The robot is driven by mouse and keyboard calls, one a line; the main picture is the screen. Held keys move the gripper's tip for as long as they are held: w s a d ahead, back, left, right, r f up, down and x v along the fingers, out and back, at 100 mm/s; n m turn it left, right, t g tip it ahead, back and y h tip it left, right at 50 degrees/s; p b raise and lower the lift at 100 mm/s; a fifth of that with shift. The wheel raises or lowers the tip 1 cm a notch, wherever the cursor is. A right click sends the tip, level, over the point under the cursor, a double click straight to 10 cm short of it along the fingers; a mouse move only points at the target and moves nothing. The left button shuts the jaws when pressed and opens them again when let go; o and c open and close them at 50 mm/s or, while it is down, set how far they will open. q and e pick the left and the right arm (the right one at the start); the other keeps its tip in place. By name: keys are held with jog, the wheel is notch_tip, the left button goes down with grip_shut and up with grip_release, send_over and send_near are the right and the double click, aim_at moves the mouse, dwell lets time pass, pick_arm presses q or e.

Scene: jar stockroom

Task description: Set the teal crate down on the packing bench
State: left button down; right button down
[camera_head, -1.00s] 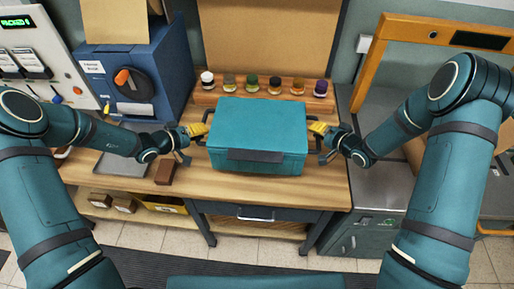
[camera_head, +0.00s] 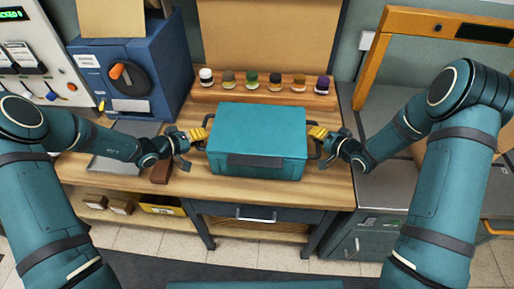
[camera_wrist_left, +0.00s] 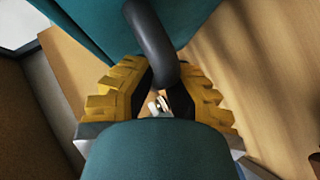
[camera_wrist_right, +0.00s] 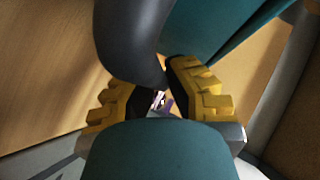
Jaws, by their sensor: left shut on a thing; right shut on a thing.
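The teal crate (camera_head: 258,130) is level over the middle of the wooden packing bench (camera_head: 325,185), lid side up. I cannot tell whether its base touches the bench top. My left gripper (camera_head: 199,134) is shut on the dark handle at the crate's left side; that handle passes between its yellow pads in the left wrist view (camera_wrist_left: 152,42). My right gripper (camera_head: 317,133) is shut on the handle at the right side, and the right wrist view shows this handle (camera_wrist_right: 132,40) between the pads. The crate's underside is hidden.
Several small jars (camera_head: 251,80) stand on a wooden rack (camera_head: 262,97) behind the crate. A blue machine (camera_head: 130,75) stands at the back left. A brown block (camera_head: 160,173) and a grey tray (camera_head: 108,164) lie left of the crate. The bench's right front is clear.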

pick_arm(q)
jog(key=shift+d+f, duration=0.2)
jog(key=shift+d, duration=0.15)
pick_arm(e)
jog(key=shift+a+f, duration=0.25)
jog(key=shift+a, duration=0.05)
pick_arm(q)
jog(key=c, duration=1.1)
grip_release()
jog(key=shift+r, duration=0.1)
pick_arm(e)
jog(key=c, duration=1.1)
grip_release()
jog(key=shift+r, duration=0.1)
jog(key=shift+c, duration=0.2)
pick_arm(q)
jog(key=shift+a, duration=0.15)
pick_arm(e)
jog(key=shift+d, duration=0.15)
pick_arm(q)
jog(key=shift+a, duration=0.15)
pick_arm(e)
jog(key=shift+d, duration=0.1)
pick_arm(q)
jog(key=v, duration=1.2)
pick_arm(e)
jog(key=v, duration=1.2)
jog(key=shift+s+d, duration=0.1)
